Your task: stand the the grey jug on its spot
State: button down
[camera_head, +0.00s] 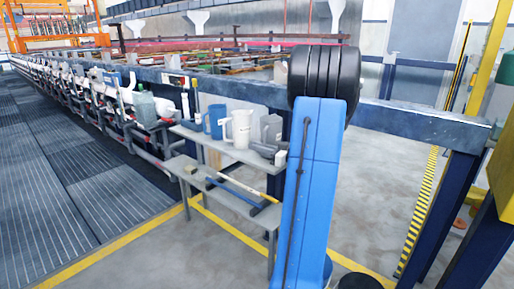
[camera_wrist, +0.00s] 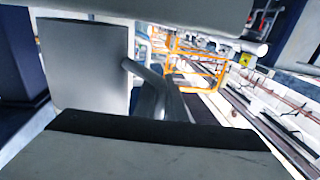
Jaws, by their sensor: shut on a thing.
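The grey jug (camera_wrist: 85,65) fills the left of the wrist view, with its handle (camera_wrist: 150,82) to the right of its body. My gripper (camera_wrist: 157,78) is shut on the jug at the handle. One finger lies across the top of that view and the other, with a dark pad, across the bottom. The jug's base and the surface under it are hidden. In the head view a grey vessel (camera_head: 271,129) shows beside the white jug, partly behind my blue arm; I cannot tell whether it is the held jug.
A small grey table (camera_head: 186,131) carries a white jug (camera_head: 238,129) and a blue jug (camera_head: 216,121). Its lower shelf holds a blue-handled tool (camera_head: 236,190). A long line of tanks with a blue-grey rail (camera_head: 400,117) runs behind. The grey floor at right is mostly clear.

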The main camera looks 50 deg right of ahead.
jog(key=shift+f, duration=0.35)
jog(key=c, duration=1.7)
grip_release()
jog(key=shift+c, duration=0.2)
jog(key=shift+s, duration=0.1)
jog(key=v, duration=1.7)
